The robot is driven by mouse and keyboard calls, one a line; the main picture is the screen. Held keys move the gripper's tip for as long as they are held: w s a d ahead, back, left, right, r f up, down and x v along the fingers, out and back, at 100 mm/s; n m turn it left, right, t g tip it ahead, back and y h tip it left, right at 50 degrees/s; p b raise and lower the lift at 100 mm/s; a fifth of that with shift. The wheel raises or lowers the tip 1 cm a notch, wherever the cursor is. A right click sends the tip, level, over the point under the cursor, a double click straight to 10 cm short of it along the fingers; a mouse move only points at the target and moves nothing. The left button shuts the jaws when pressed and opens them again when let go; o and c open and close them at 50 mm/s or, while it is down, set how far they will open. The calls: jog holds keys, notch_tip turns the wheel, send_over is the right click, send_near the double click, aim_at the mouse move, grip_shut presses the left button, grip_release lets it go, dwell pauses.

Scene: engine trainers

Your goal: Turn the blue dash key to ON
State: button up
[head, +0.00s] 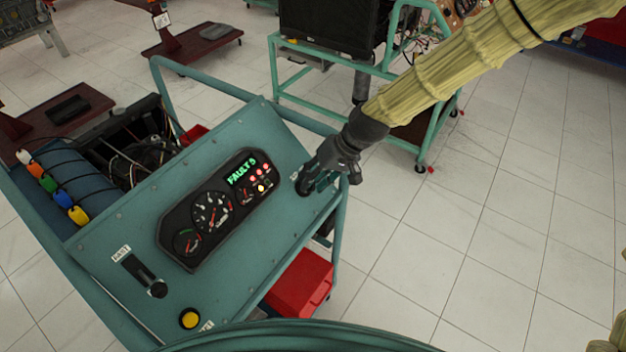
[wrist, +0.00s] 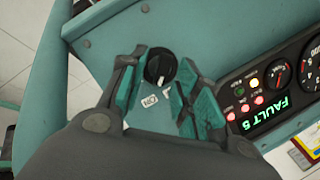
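The dash key is a round black knob (wrist: 160,66) with a raised grip on the teal dash panel (wrist: 85,65); I see no blue on it. A white ON label (wrist: 150,100) sits beside it, below in the wrist view. A pale mark shows on the knob's lower edge. My gripper (wrist: 162,76) is open, with one teal-padded finger on each side of the knob. I cannot tell whether either finger touches it. In the head view my gripper (head: 314,178) is at the panel's right end and largely hides the knob.
A gauge cluster (head: 218,208) showing FAULT 5 lies left of my gripper. A red box (head: 299,284) sits below the panel.

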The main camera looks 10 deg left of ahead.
jog(key=v, duration=1.1)
jog(key=s+d+f+m+h, duration=0.1)
jog(key=s+d+f, duration=0.3)
jog(key=f, duration=0.5)
jog(key=s+d+f+m+h, duration=0.1)
jog(key=s+d+f+m, duration=0.1)
jog(key=s+d+f, duration=0.45)
jog(key=s+d+f+m+h, duration=0.1)
jog(key=s+d+f, duration=0.15)
jog(key=f, duration=0.75)
jog(key=s+d+f+m+h, duration=0.1)
jog(key=s+d+f, duration=0.4)
jog(key=s+d, duration=0.3)
jog(key=s+d+f+m+h, duration=0.1)
jog(key=s+d+f+h, duration=0.1)
jog(key=s+d+f, duration=0.3)
jog(key=s+d, duration=0.3)
jog(key=s, duration=0.3)
jog(key=shift+s+f+t, duration=0.2)
jog(key=shift+f+t, duration=0.1)
jog(key=shift+f, duration=0.1)
